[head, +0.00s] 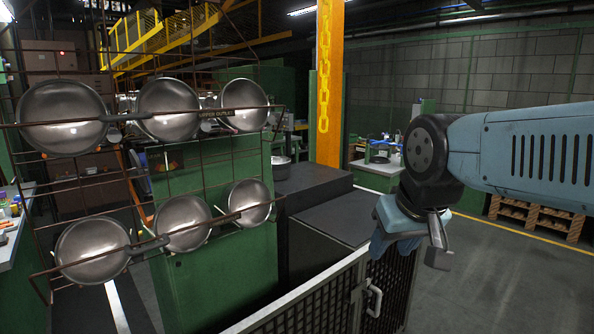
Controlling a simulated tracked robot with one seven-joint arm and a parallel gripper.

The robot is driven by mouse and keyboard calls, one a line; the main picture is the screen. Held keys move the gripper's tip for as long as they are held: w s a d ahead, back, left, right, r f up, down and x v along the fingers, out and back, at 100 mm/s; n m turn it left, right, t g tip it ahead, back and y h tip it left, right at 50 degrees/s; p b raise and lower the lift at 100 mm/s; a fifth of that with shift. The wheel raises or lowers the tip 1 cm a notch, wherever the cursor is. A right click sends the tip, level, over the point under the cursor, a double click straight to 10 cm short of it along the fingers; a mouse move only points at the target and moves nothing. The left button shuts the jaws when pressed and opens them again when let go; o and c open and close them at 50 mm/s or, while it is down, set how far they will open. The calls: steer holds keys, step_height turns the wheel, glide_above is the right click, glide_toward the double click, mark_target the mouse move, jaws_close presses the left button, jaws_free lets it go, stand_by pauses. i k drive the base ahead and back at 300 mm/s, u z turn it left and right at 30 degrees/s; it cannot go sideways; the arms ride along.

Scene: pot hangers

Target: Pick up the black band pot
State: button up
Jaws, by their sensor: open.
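Several shiny metal pots hang in two rows on a rusty wire rack (130,236) at the left. The upper row has a left pot (62,117), a middle pot (168,108) and a right pot (244,104). The lower row has a left pot (92,250), a middle pot (182,222) and a right pot (249,202). Their handles lie along the rack's bars. I cannot tell which pot has a black band. My gripper (412,258) is open and hangs at the right, well apart from the rack, with no pot in it.
A black mesh fence with a grey top rail (300,290) stands between my gripper and the rack's lower right. Dark blocks (318,190) and another round pot (281,160) are behind it. A yellow post (329,80) rises behind. Open floor lies at the right.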

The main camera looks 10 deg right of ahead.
mark_target(281, 165)
steer(key=u, duration=0.4)
steer(key=i, duration=0.15)
steer(key=z, duration=2.6)
steer(key=i, duration=2.55)
steer(key=u, duration=3.3)
